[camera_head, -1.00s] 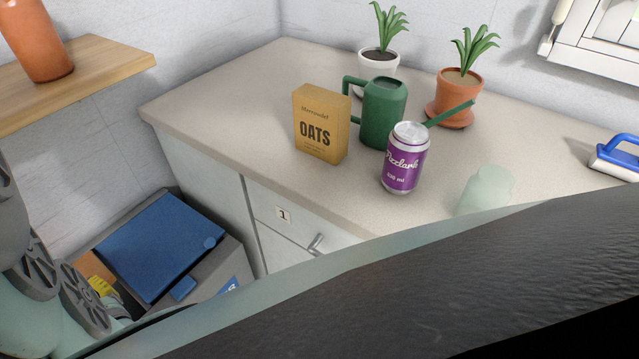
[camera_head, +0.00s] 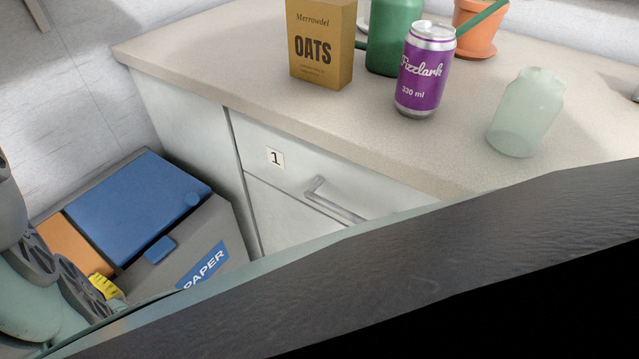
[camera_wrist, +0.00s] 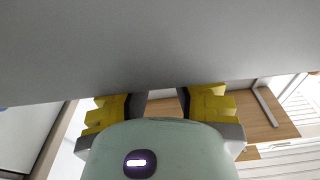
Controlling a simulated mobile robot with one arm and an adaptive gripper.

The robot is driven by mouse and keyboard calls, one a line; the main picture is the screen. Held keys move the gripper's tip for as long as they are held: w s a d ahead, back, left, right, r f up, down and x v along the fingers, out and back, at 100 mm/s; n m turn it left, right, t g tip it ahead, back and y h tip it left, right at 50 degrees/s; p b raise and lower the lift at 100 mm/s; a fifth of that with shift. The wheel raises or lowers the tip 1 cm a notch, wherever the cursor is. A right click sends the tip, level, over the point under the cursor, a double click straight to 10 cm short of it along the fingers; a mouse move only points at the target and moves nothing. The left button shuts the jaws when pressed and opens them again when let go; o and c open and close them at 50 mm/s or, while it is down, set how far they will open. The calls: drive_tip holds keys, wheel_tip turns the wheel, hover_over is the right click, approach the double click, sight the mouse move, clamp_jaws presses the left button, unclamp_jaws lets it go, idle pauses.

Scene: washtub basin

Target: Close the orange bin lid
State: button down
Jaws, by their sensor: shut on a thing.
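The orange bin lid (camera_head: 68,242) shows in part at the lower left of the head view, left of the blue lid (camera_head: 140,205). It looks about level with the blue lid; my arm hides its near left part. My gripper (camera_head: 105,287) shows only a yellow fingertip, at the near edge of the orange lid. In the wrist view both yellow fingers of my gripper (camera_wrist: 163,103) stand apart under a large plain grey surface (camera_wrist: 150,45). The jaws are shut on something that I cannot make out. Whether the fingers touch the lid is hidden.
The grey bin with a PAPER label (camera_head: 203,264) stands beside the cabinet with drawer 1 (camera_head: 290,150) and its handle (camera_head: 335,203). Oats (camera_head: 320,45), a purple can (camera_head: 424,70) and a glass jar (camera_head: 526,115) stand on the counter (camera_head: 200,55).

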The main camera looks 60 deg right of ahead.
drive_tip(key=shift+f, duration=0.25)
drive_tip(key=c, duration=0.7)
unclamp_jaws()
drive_tip(key=shift+s, duration=0.15)
drive_tip(key=s, duration=0.4)
drive_tip(key=s+f, duration=0.1)
drive_tip(key=s, duration=0.6)
drive_tip(key=shift+s+f, duration=0.15)
drive_tip(key=shift+s, duration=0.2)
